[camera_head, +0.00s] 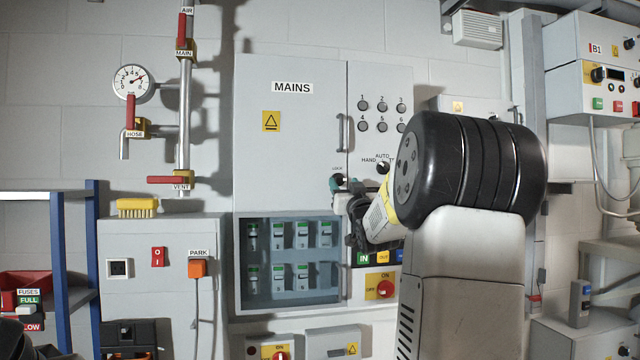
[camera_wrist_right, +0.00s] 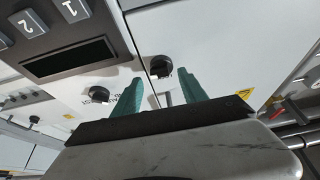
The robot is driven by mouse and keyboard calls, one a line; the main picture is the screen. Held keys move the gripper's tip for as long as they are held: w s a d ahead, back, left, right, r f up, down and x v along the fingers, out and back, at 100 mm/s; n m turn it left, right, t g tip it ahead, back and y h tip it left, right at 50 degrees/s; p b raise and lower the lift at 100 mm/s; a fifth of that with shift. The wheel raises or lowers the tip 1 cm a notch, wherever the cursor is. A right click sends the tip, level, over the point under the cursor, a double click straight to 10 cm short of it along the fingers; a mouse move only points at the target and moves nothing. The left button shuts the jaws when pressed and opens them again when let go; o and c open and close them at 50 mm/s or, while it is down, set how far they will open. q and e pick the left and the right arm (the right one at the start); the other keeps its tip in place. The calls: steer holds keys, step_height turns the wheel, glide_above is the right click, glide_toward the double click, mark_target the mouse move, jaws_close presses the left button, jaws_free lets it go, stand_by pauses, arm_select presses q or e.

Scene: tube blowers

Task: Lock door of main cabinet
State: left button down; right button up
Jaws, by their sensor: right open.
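The main cabinet (camera_head: 290,150), grey and labelled MAINS, stands at the centre of the head view. Its upper door looks flush with the frame, with a vertical handle (camera_head: 345,133) at its right edge. My right gripper (camera_head: 346,184) is open just below that handle, at the small labelled lock spot, and partly covers it. In the right wrist view, the two green fingers (camera_wrist_right: 162,90) are spread. A black knob (camera_wrist_right: 160,67) shows ahead between their tips; contact cannot be told. A second black knob (camera_wrist_right: 98,94) lies left of the fingers. My left gripper is not visible.
A HAND/AUTO selector (camera_head: 383,167) and several round buttons sit right of the door. Below are a windowed fuse compartment (camera_head: 290,297) and a red rotary switch (camera_head: 385,289). A grey box with an orange PARK piece (camera_head: 197,268) and blue shelving (camera_head: 60,270) stand left.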

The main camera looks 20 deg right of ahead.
steer(key=shift+x, duration=1.1)
steer(key=shift+c, duration=0.4)
jaws_close()
